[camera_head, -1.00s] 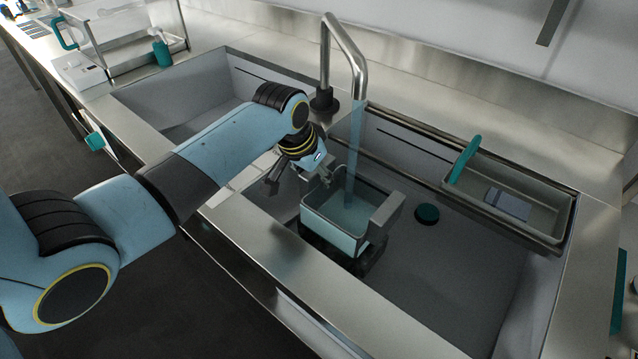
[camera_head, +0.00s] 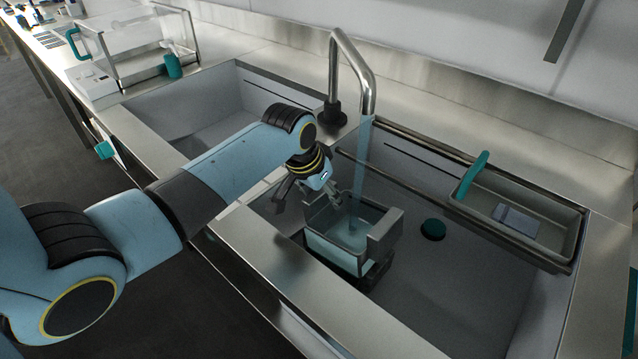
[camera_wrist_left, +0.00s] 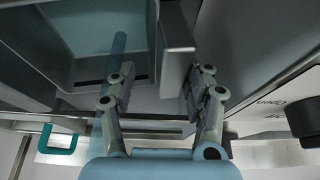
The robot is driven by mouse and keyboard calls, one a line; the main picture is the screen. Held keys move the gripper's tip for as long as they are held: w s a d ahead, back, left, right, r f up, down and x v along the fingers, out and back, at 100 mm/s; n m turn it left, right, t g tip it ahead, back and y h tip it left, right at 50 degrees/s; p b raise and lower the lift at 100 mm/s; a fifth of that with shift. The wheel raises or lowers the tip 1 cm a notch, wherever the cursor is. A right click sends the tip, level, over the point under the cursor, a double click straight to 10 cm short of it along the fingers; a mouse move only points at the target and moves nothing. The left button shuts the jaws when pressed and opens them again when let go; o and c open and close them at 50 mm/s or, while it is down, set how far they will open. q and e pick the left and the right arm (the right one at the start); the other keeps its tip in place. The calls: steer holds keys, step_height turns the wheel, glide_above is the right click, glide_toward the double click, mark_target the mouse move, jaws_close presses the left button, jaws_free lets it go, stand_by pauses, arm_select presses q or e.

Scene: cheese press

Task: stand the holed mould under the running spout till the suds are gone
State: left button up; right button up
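The mould (camera_head: 335,249) is a square, open, pale-blue-and-grey box with an upright grey plate (camera_head: 386,232) on its right side. It stands in the right sink basin on something dark. A stream of water (camera_head: 361,165) falls from the curved spout (camera_head: 368,95) into it. Holes and suds cannot be made out. My left gripper (camera_head: 337,197) is at the mould's rear left side. In the left wrist view my left gripper's fingers (camera_wrist_left: 160,84) are apart, with a grey upright plate (camera_wrist_left: 177,45) between them and a gap on the left finger's side. My right gripper is out of view.
A grey tray (camera_head: 530,243) with a teal-handled tool (camera_head: 470,175) hangs at the basin's right rear. The left basin (camera_head: 195,110) looks empty. A steel rim (camera_head: 270,255) runs along the front.

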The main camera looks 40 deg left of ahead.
arm_select(q)
steer(key=p+v, duration=0.1)
steer(key=v, duration=1)
steer(key=shift+r+p, duration=0.25)
steer(key=shift+p, duration=0.15)
steer(key=shift+s, duration=0.2)
